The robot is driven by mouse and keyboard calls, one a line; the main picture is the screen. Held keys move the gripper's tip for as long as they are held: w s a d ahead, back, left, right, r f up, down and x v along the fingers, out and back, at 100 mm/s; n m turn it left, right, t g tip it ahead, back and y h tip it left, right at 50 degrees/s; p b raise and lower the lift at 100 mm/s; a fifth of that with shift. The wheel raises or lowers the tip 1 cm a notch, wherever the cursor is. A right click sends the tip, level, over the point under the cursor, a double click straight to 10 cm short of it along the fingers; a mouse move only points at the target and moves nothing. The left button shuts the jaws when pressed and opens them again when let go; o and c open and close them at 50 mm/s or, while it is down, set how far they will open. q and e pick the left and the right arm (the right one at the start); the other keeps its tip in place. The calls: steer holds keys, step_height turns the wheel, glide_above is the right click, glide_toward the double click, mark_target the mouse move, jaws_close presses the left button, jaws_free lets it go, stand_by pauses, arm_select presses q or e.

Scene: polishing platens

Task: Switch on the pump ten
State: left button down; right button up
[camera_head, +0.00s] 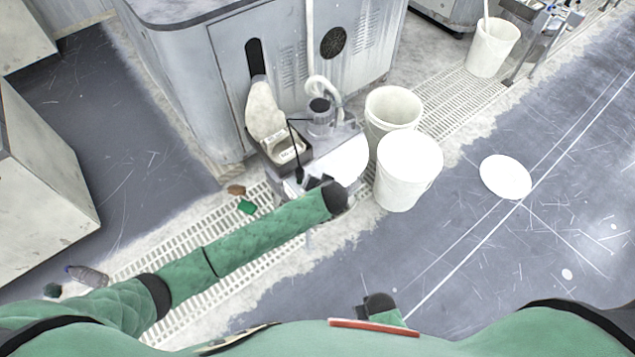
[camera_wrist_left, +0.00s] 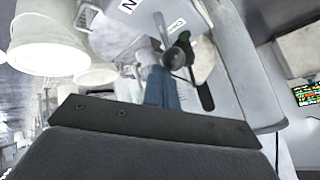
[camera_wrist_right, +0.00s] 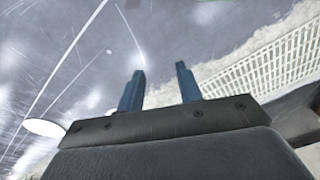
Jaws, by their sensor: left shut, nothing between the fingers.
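A pump unit (camera_head: 320,122) with a grey motor and pale hose stands against the large grey cabinet. My left arm reaches to it, and the left gripper (camera_head: 318,184) is at its near side, mostly hidden by my wrist. In the left wrist view the blue fingers (camera_wrist_left: 162,88) are together and empty. Their tips are close to a dark round knob (camera_wrist_left: 174,58) on a grey panel; I cannot tell if they touch. A black lever (camera_wrist_left: 205,97) and a small label (camera_wrist_left: 176,25) are beside it. My right gripper (camera_wrist_right: 160,82) is open and empty over the floor.
White buckets (camera_head: 409,172) stand right of the pump. A white disc (camera_head: 506,177) lies on the open floor at right. A floor grating (camera_head: 160,258) runs beneath my left arm. A bottle (camera_head: 88,275) lies at lower left. A lit screen (camera_wrist_left: 306,94) shows in the left wrist view.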

arm_select(q)
steer(key=shift+s+d+f, duration=0.1)
steer(key=shift+s+f, duration=0.05)
steer(key=shift+s, duration=0.1)
steer(key=shift+d+t, duration=0.1)
steer(key=shift+t, duration=0.2)
steer(key=shift+s+d+y, duration=0.1)
steer(key=shift+s+y, duration=0.1)
steer(key=shift+y, duration=0.1)
steer(key=shift+f, duration=0.1)
steer(key=shift+s+d, duration=0.1)
steer(key=shift+s, duration=0.05)
steer(key=shift+s+d+f, duration=0.1)
steer(key=shift+s, duration=0.05)
steer(key=shift+s+d+f, duration=0.1)
steer(key=shift+s, duration=0.1)
steer(key=shift+s+d+f, duration=0.1)
steer(key=shift+s, duration=0.05)
steer(key=shift+r+p, duration=0.5)
steer(key=shift+r, duration=0.4)
arm_select(e)
steer(key=shift+s+d+r, duration=0.1)
steer(key=shift+s+r, duration=0.05)
steer(key=shift+r, duration=1.05)
